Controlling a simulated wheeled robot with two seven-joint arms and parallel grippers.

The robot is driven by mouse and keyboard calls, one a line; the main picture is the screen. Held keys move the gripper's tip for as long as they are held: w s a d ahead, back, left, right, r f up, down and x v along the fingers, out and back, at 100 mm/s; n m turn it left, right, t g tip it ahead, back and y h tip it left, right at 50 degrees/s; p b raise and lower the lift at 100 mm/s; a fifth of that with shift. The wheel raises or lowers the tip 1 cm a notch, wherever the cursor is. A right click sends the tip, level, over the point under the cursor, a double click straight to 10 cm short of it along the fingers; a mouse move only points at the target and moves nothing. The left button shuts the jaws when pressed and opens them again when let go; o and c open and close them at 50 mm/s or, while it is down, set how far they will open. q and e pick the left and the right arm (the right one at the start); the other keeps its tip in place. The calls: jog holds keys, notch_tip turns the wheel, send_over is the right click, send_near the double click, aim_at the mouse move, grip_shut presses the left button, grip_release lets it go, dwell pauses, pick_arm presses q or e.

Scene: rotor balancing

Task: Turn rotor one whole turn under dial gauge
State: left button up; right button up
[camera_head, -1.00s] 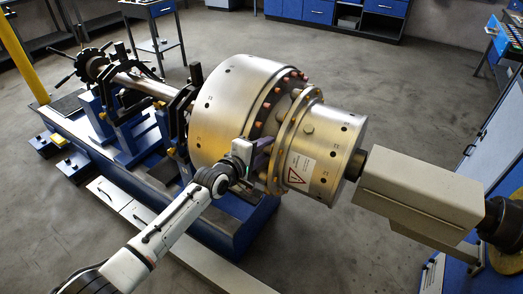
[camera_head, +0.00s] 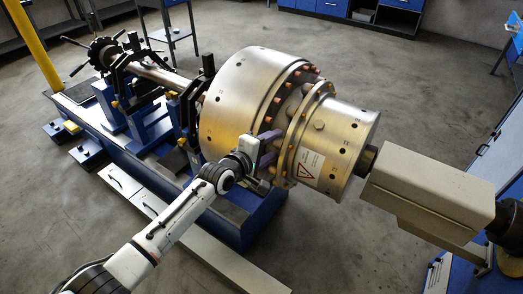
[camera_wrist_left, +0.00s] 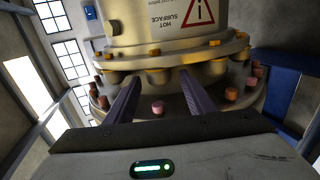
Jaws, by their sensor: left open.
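The rotor (camera_head: 235,95) is a large shiny metal drum on a blue machine bed, with a bolted flange and a narrower drum (camera_head: 345,135) bearing a hot-surface warning label. In the head view my left gripper (camera_head: 273,147) is at the flange's near side, its two purple fingers apart. In the left wrist view the open fingers (camera_wrist_left: 160,78) point at the flange (camera_wrist_left: 215,92), with a copper-coloured bolt (camera_wrist_left: 157,107) showing between them. I cannot tell whether they touch the flange. I cannot make out a dial gauge. My right gripper is out of view.
A beige box-shaped housing (camera_head: 430,190) stands at the rotor's right end. The shaft (camera_head: 160,80) runs left through black supports to a spoked handwheel (camera_head: 103,52). A yellow post (camera_head: 38,45) rises at far left. Grey floor lies open behind the rotor.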

pick_arm(q)
jog(key=p+v, duration=0.1)
jog(key=v, duration=0.7)
jog(key=shift+s+a, duration=0.15)
jog(key=shift+s, duration=0.2)
